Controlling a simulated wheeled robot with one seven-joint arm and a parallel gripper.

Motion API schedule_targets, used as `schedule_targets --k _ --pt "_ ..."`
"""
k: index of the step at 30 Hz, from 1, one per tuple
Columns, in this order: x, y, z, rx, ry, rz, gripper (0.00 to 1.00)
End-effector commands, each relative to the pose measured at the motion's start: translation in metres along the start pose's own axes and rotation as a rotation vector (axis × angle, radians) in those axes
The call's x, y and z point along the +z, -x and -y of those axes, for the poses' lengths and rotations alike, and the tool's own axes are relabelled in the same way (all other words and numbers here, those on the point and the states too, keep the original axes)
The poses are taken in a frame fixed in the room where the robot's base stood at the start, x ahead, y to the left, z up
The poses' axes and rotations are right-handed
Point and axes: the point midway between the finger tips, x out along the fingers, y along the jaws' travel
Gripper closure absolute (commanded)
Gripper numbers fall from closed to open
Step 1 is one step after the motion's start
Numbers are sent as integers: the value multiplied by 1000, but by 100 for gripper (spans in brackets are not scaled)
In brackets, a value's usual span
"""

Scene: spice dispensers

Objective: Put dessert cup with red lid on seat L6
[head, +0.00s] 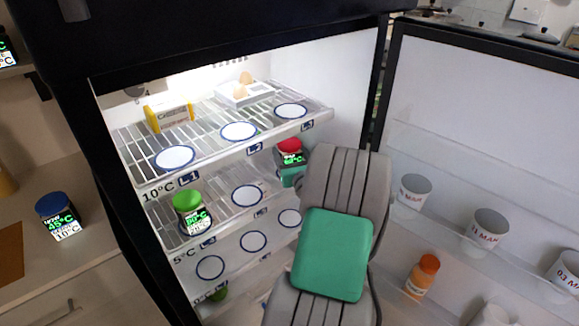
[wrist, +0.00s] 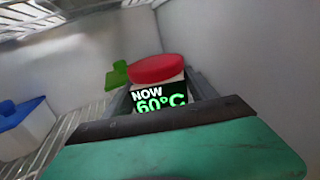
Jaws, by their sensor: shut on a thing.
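The dessert cup with the red lid (head: 290,146) is in the fridge, at the right end of the middle shelf. Its display reads 60°C in the wrist view (wrist: 158,98), and it looks upright. My gripper (head: 293,176) is shut on this cup, with a dark finger on each side of it in the wrist view. The right-hand seat of the middle shelf is hidden behind the cup and my gripper, and its label cannot be read. I cannot tell whether the cup's base touches the shelf.
A green-lidded cup (head: 188,210) stands on the middle shelf's left seat; the middle seat (head: 246,195) is empty. The upper shelf (head: 285,128) is close above. The open fridge door (head: 470,150) is right. A blue-lidded container (wrist: 25,125) and a green item (wrist: 117,75) show in the wrist view.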

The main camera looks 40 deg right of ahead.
Motion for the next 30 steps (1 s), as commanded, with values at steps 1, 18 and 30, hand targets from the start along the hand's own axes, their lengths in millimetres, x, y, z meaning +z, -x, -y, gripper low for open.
schedule_targets --k 1,18,30 --pt "-20 0 2 -3 0 1 87" --pt "-26 0 10 -10 0 -1 27" --pt "-26 0 9 -9 0 0 12"
